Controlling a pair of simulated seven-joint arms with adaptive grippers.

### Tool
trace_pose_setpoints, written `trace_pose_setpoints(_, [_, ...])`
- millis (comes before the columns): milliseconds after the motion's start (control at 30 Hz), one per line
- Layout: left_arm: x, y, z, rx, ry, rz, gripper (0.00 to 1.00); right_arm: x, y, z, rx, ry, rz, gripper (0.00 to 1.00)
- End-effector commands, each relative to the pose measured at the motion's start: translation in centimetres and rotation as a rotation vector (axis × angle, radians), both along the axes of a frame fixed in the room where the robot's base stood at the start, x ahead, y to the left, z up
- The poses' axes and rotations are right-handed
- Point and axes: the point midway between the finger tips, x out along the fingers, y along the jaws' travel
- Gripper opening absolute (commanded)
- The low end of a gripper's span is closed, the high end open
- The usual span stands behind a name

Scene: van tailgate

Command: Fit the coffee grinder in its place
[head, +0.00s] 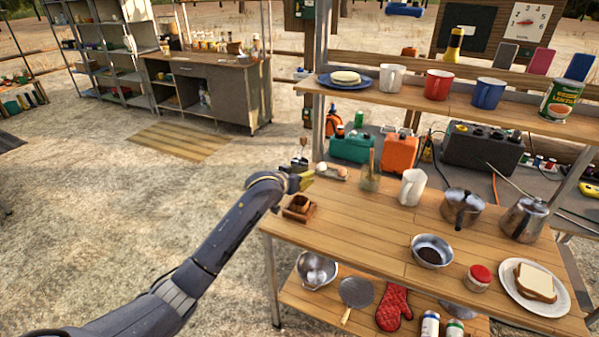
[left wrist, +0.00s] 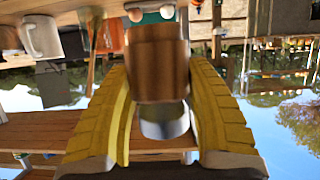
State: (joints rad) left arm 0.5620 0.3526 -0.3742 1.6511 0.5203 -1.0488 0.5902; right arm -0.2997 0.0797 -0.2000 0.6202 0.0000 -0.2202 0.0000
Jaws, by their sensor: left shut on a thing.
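The coffee grinder (left wrist: 158,68) is between the two yellow fingers of my left gripper (left wrist: 165,108) in the left wrist view. It has a round wooden body and a grey metal part, and that view is upside down. In the head view my left gripper (head: 302,182) is at the table's left corner, and hides much of the grinder. A small square wooden holder (head: 299,214) stands on the table just below the gripper. I cannot tell whether the grinder touches it. My right gripper is not in view.
A pot (head: 461,208), a bowl (head: 431,251) and a sandwich plate (head: 514,294) are farther right. The upper shelf (head: 405,98) runs above the back. The table's middle is clear.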

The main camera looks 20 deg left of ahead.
Motion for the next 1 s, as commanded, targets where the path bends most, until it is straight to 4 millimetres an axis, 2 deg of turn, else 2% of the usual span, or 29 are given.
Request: trace_pose_setpoints(1000, [0.0, 0.0, -4.9, 0.001, -0.001, 0.001, 0.04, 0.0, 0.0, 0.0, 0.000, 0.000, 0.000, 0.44])
